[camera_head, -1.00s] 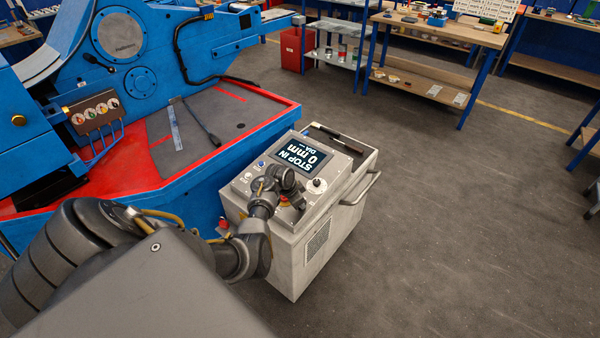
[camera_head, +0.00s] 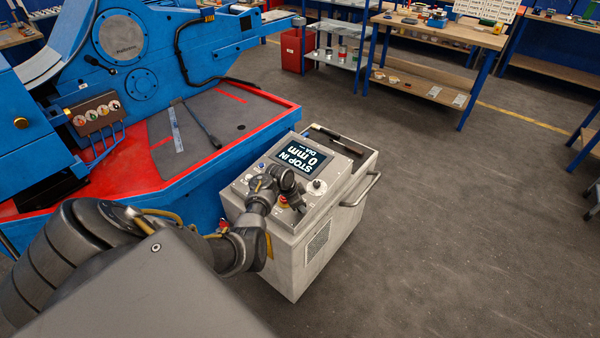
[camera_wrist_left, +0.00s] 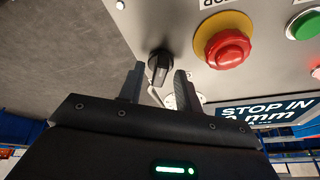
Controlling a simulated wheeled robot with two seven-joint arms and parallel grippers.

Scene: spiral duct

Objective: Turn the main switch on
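A black rotary knob (camera_wrist_left: 159,64), which looks like the main switch, stands on the grey control panel in the left wrist view. Its label is not readable. My left gripper (camera_head: 301,204) is over the near side of the control cabinet (camera_head: 312,262) in the head view. In the left wrist view its two fingers are apart, one on each side of the knob, with nothing held. I cannot tell whether they touch it. The knob is not clear in the head view, where my wrist covers part of the panel. My right gripper is not in view.
A red emergency button (camera_wrist_left: 228,47) on a yellow ring and a green button (camera_wrist_left: 305,25) sit near the knob. The screen (camera_head: 303,159) reads "STOP IN 0 mm". A blue machine (camera_head: 205,185) stands left of the cabinet.

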